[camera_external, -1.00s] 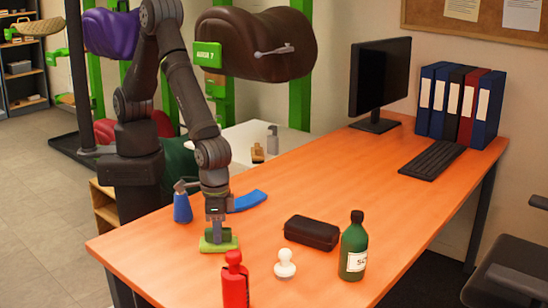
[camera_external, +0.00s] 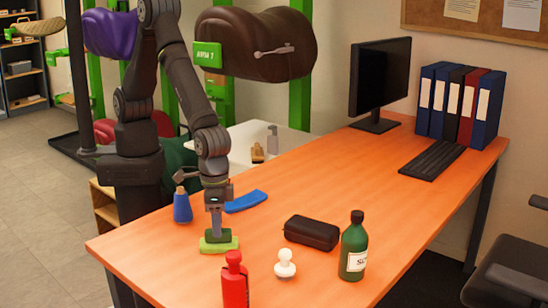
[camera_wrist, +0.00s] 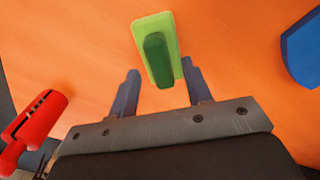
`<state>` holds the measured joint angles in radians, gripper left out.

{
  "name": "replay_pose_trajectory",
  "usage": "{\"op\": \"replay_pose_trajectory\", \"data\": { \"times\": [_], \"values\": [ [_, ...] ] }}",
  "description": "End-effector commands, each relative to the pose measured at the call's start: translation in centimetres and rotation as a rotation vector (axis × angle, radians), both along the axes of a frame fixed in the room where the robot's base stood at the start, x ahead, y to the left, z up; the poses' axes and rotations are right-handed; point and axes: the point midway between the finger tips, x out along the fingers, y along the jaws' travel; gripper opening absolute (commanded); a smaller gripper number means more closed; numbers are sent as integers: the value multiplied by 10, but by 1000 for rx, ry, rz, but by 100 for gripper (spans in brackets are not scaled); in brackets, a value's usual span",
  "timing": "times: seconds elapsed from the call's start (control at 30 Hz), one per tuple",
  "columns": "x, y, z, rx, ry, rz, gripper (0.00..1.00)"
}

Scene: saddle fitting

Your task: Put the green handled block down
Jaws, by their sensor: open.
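The green handled block (camera_external: 219,245) rests on the orange table near its front left edge, its light green base flat and its darker green handle on top. In the wrist view the block (camera_wrist: 160,48) lies just beyond the fingertips, towards the top of the picture. My gripper (camera_external: 217,222) is directly above the handle. In the wrist view my gripper (camera_wrist: 160,80) is open, with its two fingers apart and nothing held between them. The handle's end reaches towards the gap between the fingers.
A red bottle (camera_external: 235,283), white knobbed piece (camera_external: 285,265), black case (camera_external: 312,232) and green bottle (camera_external: 354,248) stand nearby. The table's middle is clear.

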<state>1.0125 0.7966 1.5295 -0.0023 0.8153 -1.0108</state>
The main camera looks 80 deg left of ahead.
Motion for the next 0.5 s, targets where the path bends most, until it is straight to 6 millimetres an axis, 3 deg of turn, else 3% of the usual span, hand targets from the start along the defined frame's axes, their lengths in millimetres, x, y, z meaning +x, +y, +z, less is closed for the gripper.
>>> {"op": "replay_pose_trajectory", "data": {
  "times": [0.3, 0.5],
  "values": [
    [0, -1, 69, -3, -2, 0, 45],
    [0, 0, 90, -1, 0, 0, 45]
  ]
}}
